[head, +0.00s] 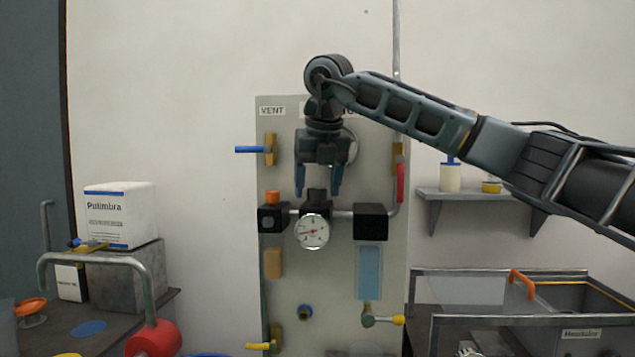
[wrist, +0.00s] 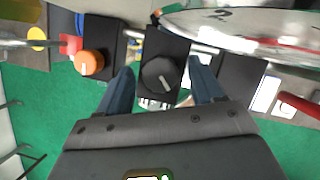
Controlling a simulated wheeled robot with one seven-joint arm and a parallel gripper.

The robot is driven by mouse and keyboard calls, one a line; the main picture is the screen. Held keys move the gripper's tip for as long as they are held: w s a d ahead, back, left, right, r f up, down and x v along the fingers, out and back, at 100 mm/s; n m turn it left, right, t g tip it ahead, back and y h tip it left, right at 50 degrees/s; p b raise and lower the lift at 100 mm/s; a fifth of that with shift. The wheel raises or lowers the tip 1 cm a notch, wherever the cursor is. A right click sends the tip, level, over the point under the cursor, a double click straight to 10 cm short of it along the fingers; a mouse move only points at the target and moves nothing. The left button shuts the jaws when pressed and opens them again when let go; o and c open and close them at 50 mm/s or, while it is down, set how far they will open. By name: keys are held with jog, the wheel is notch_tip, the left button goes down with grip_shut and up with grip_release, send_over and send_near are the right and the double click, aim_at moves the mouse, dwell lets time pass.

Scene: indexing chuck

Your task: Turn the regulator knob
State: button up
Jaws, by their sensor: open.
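The regulator knob (wrist: 159,76) is a round black knob with a pale pointer mark, on a black block. In the wrist view it sits between the two blue fingers of my gripper (wrist: 160,90), with a gap on each side. The pointer slants down to the right. In the head view my open, empty gripper (head: 319,185) points down, just above the black regulator block (head: 316,203) on the pipe. Any contact with the knob cannot be seen. A white dial gauge (head: 312,231) hangs below the block.
An orange knob (head: 273,198) on a black block is left of the regulator; another black block (head: 370,222) is right. A blue-handled valve (head: 250,149) and a red handle (head: 400,183) stick out near the panel's sides. A white box (head: 119,213) stands left.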

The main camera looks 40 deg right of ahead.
jog(key=c, duration=1)
jog(key=shift+d+f+n+b, duration=0.1)
jog(key=shift+f+n+b, duration=0.05)
jog(key=shift+n+b, duration=0.45)
jog(key=shift+c, duration=0.2)
jog(key=shift+r+n+t+y+b, duration=0.2)
jog(key=shift+n+t+y+b, duration=0.35)
jog(key=shift+n, duration=0.85)
jog(key=o, duration=1)
jog(key=shift+o, duration=0.2)
jog(key=b+v, duration=0.2)
jog(key=v, duration=0.5)
jog(key=shift+r, duration=0.45)
jog(key=shift+d, duration=0.1)
